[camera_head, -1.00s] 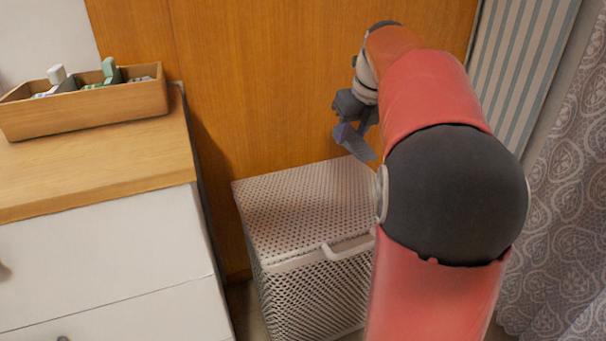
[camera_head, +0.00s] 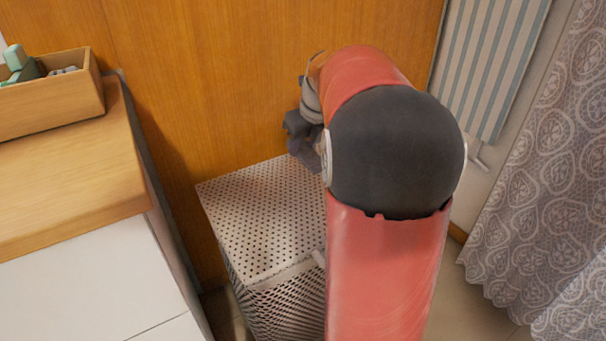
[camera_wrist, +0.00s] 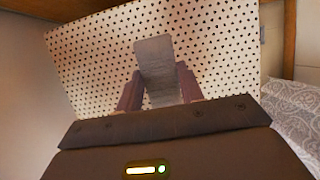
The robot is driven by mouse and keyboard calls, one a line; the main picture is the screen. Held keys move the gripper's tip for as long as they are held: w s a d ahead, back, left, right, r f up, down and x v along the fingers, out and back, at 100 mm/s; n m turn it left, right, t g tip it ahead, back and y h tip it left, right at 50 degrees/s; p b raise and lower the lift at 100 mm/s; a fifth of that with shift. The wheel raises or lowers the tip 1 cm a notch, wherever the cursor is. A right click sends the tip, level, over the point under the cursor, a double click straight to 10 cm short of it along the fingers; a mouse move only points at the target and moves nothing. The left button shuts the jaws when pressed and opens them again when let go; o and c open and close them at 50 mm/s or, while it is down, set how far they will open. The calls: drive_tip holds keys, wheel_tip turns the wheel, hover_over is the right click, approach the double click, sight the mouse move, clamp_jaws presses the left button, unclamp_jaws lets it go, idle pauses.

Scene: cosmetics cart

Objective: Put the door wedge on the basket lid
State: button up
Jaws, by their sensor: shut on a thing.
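The grey door wedge (camera_wrist: 155,70) is between the fingers of my gripper (camera_wrist: 158,88) in the wrist view, with its far end sticking out past them. The fingers are shut on it. The perforated light basket lid (camera_wrist: 90,65) lies behind and below the wedge in that view. In the head view the basket lid (camera_head: 265,215) is partly covered by my arm, and my gripper (camera_head: 305,155) is over its back part. I cannot tell whether the wedge touches the lid. The wedge is mostly hidden in the head view.
A wooden cabinet (camera_head: 75,185) with an open wooden box (camera_head: 50,105) on it stands left of the basket. A wooden panel (camera_head: 220,90) is behind the basket. A patterned curtain (camera_head: 545,190) hangs at the right. The lid's left part is clear.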

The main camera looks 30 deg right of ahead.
sight(301, 178)
wheel_tip(301, 178, down, 8)
drive_tip(key=shift+r+b, duration=0.2)
drive_tip(key=shift+b, duration=0.35)
drive_tip(key=shift+f, duration=0.1)
drive_tip(key=o, duration=1)
